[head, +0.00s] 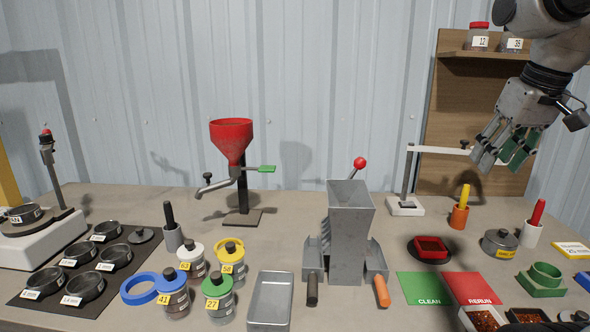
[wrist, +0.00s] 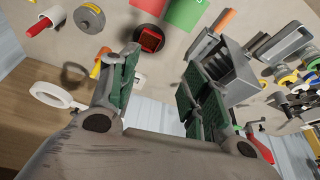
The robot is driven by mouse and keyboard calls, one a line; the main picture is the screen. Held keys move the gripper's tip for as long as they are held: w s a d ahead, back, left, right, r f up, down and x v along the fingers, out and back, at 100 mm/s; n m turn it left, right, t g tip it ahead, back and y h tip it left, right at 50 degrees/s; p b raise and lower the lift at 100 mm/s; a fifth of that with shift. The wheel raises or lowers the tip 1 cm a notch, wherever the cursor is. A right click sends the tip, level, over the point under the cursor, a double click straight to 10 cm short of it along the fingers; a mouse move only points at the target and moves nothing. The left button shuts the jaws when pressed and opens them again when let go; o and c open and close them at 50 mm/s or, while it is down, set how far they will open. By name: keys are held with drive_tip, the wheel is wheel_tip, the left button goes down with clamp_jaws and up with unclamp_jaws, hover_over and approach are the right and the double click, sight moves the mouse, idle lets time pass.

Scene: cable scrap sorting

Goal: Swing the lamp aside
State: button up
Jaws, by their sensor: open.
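The lamp has a white base with a grey post (head: 409,172) at the back right. Its white arm (head: 438,150) reaches right from the post, with a dark knob near the far end. My gripper (head: 497,158) is at that end, pointing down, and hides what lies beyond. In the wrist view, my gripper (wrist: 160,62) is open, with nothing seen between its green-padded fingers. There, a white ring (wrist: 42,92), which looks like the lamp's head, shows left of the left finger. That finger covers part of the lamp; I cannot tell whether they touch.
A wooden shelf board (head: 440,110) with labelled jars stands behind my gripper. An orange holder with a yellow handle (head: 459,216), a red tray (head: 431,247) and a lidded pot (head: 499,243) stand below. A grey hopper machine (head: 349,235) is left of the lamp.

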drive_tip(key=s+a+f, duration=0.1)
drive_tip(key=s+f, duration=0.8)
drive_tip(key=shift+s+m, duration=0.35)
drive_tip(key=shift+m, duration=0.05)
